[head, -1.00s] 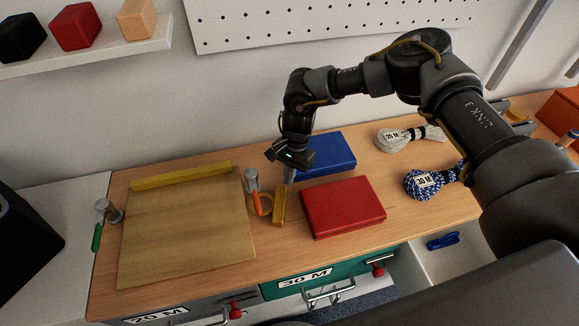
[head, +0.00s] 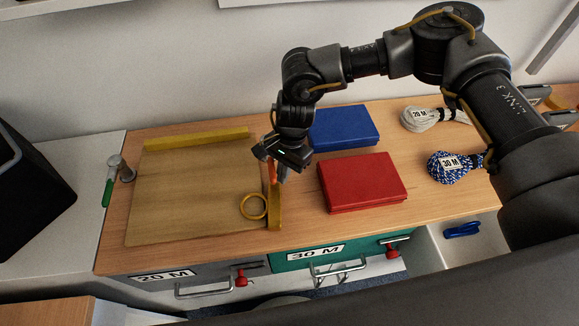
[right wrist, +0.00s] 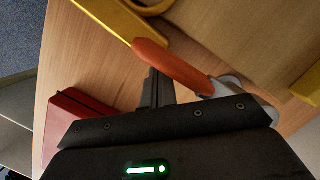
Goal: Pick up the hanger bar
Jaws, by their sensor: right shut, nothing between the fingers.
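A yellow bar (head: 275,209) with a yellow ring (head: 253,206) at its left side, which I take for the hanger bar, lies at the front right corner of the wooden board. The ring is over the board. My right gripper (head: 281,176) is shut and empty, just behind the bar's far end. In the right wrist view, the closed fingers (right wrist: 156,88) are beside an orange handle (right wrist: 172,67) with a grey metal end (right wrist: 238,92). The yellow bar (right wrist: 112,20) is beyond, apart from the fingers. My left gripper is out of view.
The wooden board (head: 190,195) has a yellow strip (head: 197,138) along its back. A red case (head: 362,182) and blue case (head: 343,126) lie to the right. A green-handled tool (head: 110,190) is at left. Rope coils (head: 447,167) lie farther right.

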